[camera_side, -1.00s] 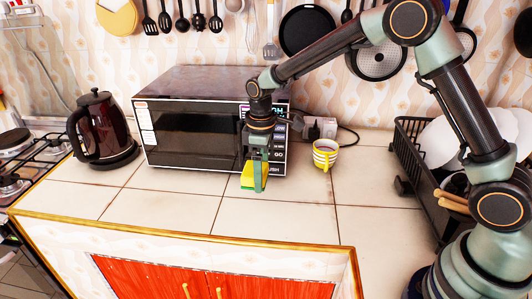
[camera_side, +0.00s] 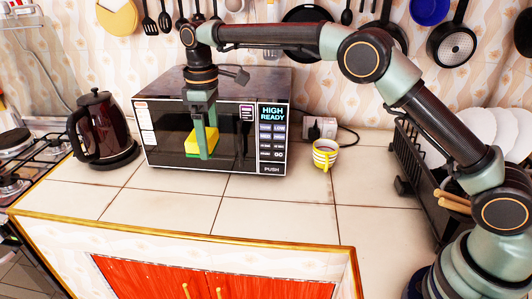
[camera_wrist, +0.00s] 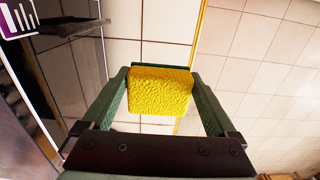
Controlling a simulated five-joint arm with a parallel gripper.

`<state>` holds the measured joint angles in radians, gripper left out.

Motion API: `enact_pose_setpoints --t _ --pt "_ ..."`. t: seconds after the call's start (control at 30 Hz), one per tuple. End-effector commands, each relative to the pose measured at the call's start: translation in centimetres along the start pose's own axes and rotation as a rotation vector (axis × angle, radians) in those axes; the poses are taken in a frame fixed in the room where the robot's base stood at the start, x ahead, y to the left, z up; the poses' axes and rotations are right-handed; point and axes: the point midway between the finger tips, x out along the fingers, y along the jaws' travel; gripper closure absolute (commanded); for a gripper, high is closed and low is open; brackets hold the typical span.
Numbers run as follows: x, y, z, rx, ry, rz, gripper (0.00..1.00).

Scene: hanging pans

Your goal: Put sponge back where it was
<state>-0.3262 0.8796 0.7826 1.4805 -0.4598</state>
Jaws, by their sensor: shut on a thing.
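The sponge (camera_side: 201,140) is yellow with a green underside. It is in my gripper, in front of the microwave door in the side view, and looks raised above the counter. My gripper (camera_side: 203,148) points down and is shut on the sponge. In the wrist view the yellow face of the sponge (camera_wrist: 160,92) fills the space between the two green fingers of my gripper (camera_wrist: 160,95), with a dark green edge behind it. The counter tiles show beyond it.
The microwave (camera_side: 162,128) stands close behind my gripper. A dark kettle (camera_side: 97,130) is to the left and a yellow-striped cup (camera_side: 325,154) to the right. A dish rack (camera_side: 412,150) with plates is at far right. The front tiled counter (camera_side: 270,210) is clear.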

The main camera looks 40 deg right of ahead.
Motion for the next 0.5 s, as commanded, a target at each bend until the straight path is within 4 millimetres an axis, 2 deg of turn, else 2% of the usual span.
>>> enact_pose_setpoints --t 0.3,0.5 --pt "7.8 -0.1 0.1 0.0 -0.004 -0.002 0.52" --pt "12.2 0.0 0.1 0.0 -0.003 -0.001 0.52"
